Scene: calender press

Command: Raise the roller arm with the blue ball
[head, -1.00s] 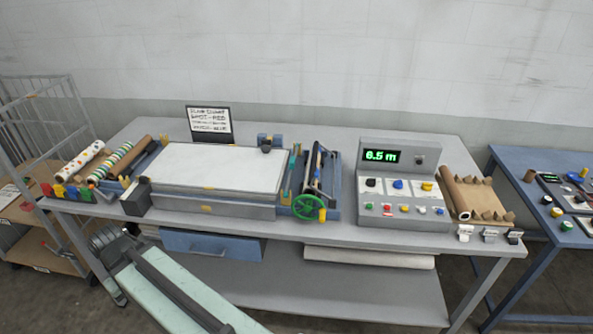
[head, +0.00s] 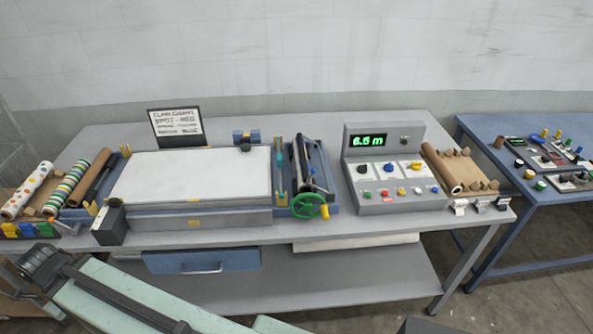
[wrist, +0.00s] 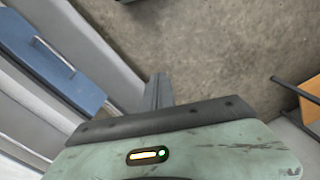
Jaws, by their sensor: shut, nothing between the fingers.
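In the head view the press has a white bed (head: 185,178) and, at its right end, a roller unit (head: 318,165) in a blue frame. A dark bar and a pale roller lie lengthwise in that frame. A green handwheel (head: 309,206) with a yellow handle is on its front. I cannot clearly pick out a blue ball on a roller arm. My pale green arm crosses the lower left, in front of the table and well away from the roller unit.
A control box (head: 392,197) with a lit display stands right of the press. Wrapped rolls (head: 65,185) lie at the left, a brown roll (head: 440,168) at the right. A blue drawer (head: 200,262) hangs below and also shows in the wrist view (wrist: 50,55). A blue table (head: 545,200) stands right.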

